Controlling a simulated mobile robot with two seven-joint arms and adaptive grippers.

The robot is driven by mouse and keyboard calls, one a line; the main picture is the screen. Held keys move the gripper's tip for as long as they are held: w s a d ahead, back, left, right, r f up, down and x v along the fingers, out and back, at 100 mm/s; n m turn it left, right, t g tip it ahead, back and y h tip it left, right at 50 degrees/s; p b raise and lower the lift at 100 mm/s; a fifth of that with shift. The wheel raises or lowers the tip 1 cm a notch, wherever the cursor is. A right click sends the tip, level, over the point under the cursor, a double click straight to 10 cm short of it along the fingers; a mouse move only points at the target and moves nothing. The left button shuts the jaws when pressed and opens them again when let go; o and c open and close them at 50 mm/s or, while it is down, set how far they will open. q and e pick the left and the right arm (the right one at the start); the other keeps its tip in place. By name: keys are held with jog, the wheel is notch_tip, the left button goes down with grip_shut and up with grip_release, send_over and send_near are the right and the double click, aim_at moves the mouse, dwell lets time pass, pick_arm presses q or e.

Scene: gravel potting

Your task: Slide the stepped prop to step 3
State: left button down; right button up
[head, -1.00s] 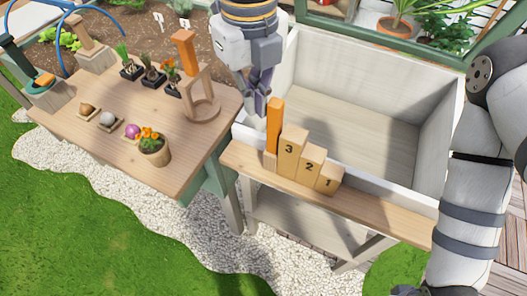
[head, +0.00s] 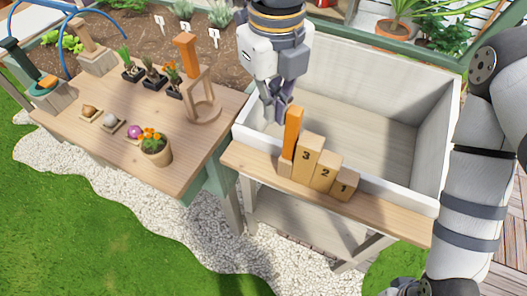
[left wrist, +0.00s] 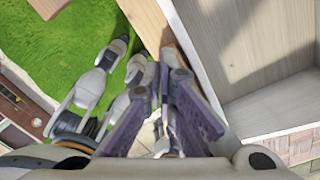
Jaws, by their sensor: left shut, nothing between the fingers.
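The stepped prop (head: 307,160) is a wooden block with steps numbered 3, 2 and 1, falling to the right, and an upright orange handle (head: 293,132) at its left end. It stands on the wooden ledge (head: 390,214) along the front of the pale trough. My left gripper (head: 277,116) is shut and empty, pointing down just left of the orange handle. Whether it touches the handle cannot be told. In the left wrist view its purple-padded fingers (left wrist: 164,78) come together with nothing between them. My right arm shows at the right; its gripper cannot be made out.
The pale trough (head: 448,125) is empty behind the ledge. The ledge is clear to the right of the prop. At left a wooden table (head: 95,140) holds small potted plants, bulbs, a flower pot (head: 155,152) and a wooden ring stand (head: 203,110) near its right edge.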

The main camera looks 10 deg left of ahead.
pick_arm(q)
jog(key=shift+s+d, duration=0.25)
jog(key=shift+d, duration=0.4)
jog(key=shift+s+d, duration=0.2)
jog(key=shift+d, duration=0.5)
jog(key=shift+s+d, duration=0.25)
jog(key=shift+d, duration=0.4)
notch_tip(320, 180, up, 8)
send_over(299, 111)
jog(key=a, duration=0.2)
jog(key=shift+w, duration=0.3)
